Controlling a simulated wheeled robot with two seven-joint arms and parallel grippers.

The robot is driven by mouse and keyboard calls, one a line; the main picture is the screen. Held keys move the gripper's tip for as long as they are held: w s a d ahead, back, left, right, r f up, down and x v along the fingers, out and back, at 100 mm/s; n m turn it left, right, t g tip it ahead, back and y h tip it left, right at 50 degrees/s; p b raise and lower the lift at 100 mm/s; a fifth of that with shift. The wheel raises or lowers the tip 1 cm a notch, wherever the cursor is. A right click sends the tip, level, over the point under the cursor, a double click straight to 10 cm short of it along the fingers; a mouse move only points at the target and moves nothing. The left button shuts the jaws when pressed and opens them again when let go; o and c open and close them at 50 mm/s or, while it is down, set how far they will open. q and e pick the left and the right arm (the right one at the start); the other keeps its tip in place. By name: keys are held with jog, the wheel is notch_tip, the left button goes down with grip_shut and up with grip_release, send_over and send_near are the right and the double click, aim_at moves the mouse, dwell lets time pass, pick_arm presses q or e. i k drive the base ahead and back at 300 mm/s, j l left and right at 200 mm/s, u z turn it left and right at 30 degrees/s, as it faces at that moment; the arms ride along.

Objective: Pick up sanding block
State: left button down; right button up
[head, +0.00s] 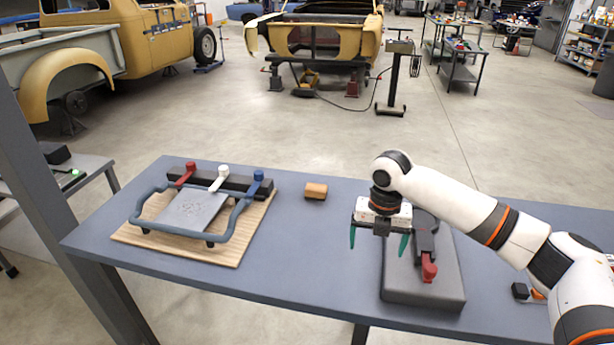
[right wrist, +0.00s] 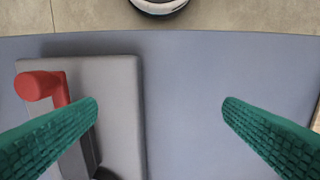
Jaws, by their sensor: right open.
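A small orange-brown block (head: 316,191), which looks like the sanding block, lies on the blue-grey table near its far edge, at the middle. My right gripper (head: 378,241) is open, its green fingers pointing down, to the right of the block and nearer the front. It is above the table beside the grey pad, apart from the block. In the right wrist view the spread fingers (right wrist: 160,115) have bare table between them. I cannot make out the block there. My left gripper is not in view.
A grey pad (head: 422,288) carries a dark tool with a red end (head: 429,268), close to my right fingers. A wooden board (head: 240,248) with a blue frame and clamps stands at left. A small dark item (head: 519,290) lies at right. The table's middle front is clear.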

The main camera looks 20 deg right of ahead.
aim_at(317, 192)
jog(key=i, duration=1.3)
